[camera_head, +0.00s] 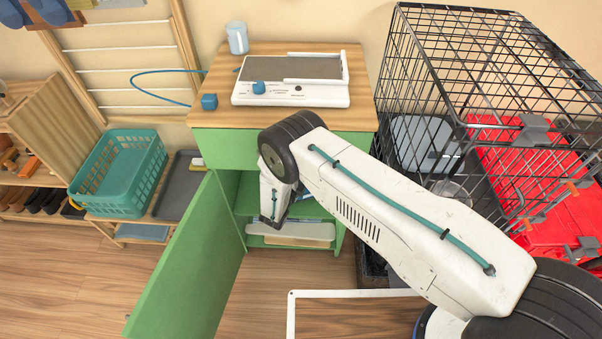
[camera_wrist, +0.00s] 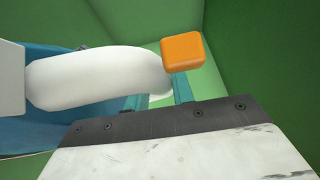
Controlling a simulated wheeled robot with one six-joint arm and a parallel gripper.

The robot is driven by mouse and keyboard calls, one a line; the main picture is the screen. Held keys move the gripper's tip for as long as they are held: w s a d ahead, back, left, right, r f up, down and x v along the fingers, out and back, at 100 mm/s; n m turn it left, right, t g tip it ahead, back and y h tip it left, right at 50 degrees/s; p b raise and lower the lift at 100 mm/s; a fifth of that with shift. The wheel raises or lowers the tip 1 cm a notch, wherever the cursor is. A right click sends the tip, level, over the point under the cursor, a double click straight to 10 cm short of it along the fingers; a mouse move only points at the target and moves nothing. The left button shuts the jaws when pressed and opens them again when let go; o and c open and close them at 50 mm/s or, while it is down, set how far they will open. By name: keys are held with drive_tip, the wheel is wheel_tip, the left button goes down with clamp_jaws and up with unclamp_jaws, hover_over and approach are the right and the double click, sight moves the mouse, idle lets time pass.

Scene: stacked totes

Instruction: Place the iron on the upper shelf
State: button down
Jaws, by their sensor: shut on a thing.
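The iron (camera_wrist: 90,80) fills the left of the wrist view, with a white rounded handle and a blue body below it. My gripper (camera_wrist: 160,98) is shut on the white handle, its teal fingers showing at the handle's right end. An orange block (camera_wrist: 183,51) shows by that end; I cannot tell whether it belongs to the iron. My arm hides most of the iron there. I cannot tell whether the iron touches a shelf.
The cabinet door (camera_head: 190,260) stands open toward the front left. A black wire cage (camera_head: 450,60) stands close on the right. A teal basket (camera_head: 120,170) is at left.

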drive_tip(key=shift+f, duration=1.55)
drive_tip(key=c, duration=1.2)
unclamp_jaws()
drive_tip(key=shift+s, duration=0.1)
drive_tip(key=shift+s+a, duration=0.15)
drive_tip(key=shift+s, duration=0.1)
drive_tip(key=v, duration=1.1)
drive_tip(key=shift+s+a, duration=0.1)
drive_tip(key=shift+s, duration=0.1)
